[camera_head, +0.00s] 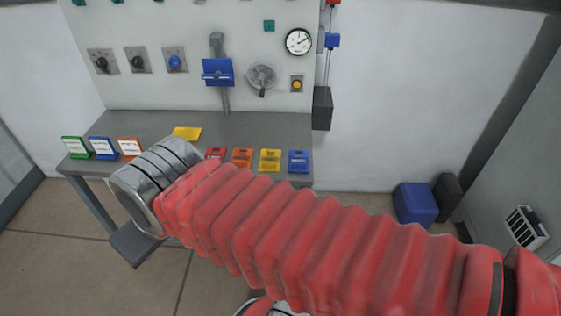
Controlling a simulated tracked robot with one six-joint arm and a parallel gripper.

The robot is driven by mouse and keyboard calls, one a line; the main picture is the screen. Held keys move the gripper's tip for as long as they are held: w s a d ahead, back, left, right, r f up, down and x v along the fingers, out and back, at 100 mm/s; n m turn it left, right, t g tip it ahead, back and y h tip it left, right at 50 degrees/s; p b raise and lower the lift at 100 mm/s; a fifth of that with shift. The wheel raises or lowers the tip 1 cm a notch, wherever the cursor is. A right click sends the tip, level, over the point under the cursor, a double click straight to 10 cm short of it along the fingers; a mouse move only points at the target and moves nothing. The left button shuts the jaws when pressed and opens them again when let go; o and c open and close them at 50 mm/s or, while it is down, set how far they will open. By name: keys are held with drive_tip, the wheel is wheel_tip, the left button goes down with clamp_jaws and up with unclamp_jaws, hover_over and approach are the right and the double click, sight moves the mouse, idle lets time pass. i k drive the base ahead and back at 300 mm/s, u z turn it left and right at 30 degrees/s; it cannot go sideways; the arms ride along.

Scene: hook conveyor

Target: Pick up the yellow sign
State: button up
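A yellow piece (187,132), which looks like the yellow sign, shows at the back of the grey table (245,128), just beyond the metal end of my arm. Its lower part is hidden by my arm, and no label shows on it. I cannot tell whether it rests on the table or is held. My arm reaches from the lower right to the table's left half. Its metal wrist is above the front left of the table. My gripper's fingers are hidden behind the wrist.
Green (76,147), blue (103,148) and orange (130,148) signs stand at the table's left. Red (216,154), orange (242,157), yellow (270,160) and blue (298,161) holders line the front right. A panel (130,25) with knobs and a gauge rises behind.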

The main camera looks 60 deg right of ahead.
sight(266, 163)
drive_tip(key=i, duration=1)
drive_tip(key=z, duration=0.05)
